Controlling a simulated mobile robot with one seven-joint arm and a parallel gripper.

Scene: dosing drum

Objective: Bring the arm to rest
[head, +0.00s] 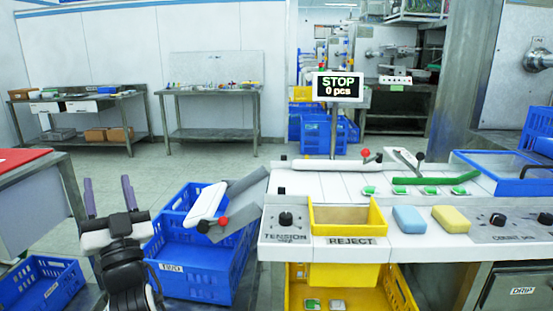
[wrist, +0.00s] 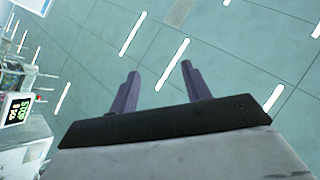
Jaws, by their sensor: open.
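My gripper (head: 107,184) is at the lower left in the head view, in front of the blue crate labelled TRIO. Its two purple fingers point upward, stand apart and hold nothing between them. In the wrist view my gripper (wrist: 160,70) shows the same two fingers with an empty gap. Behind them is a pale teal surface with white light strips, which looks like the ceiling. My dark arm links show below the gripper in the head view.
The TRIO crate (head: 189,272) stands beside a grey chute (head: 238,203). The white machine (head: 408,252) with a yellow reject bin (head: 347,219) fills the right. A red-topped table (head: 20,160) is at the left, above another blue crate (head: 42,284). Floor behind is open.

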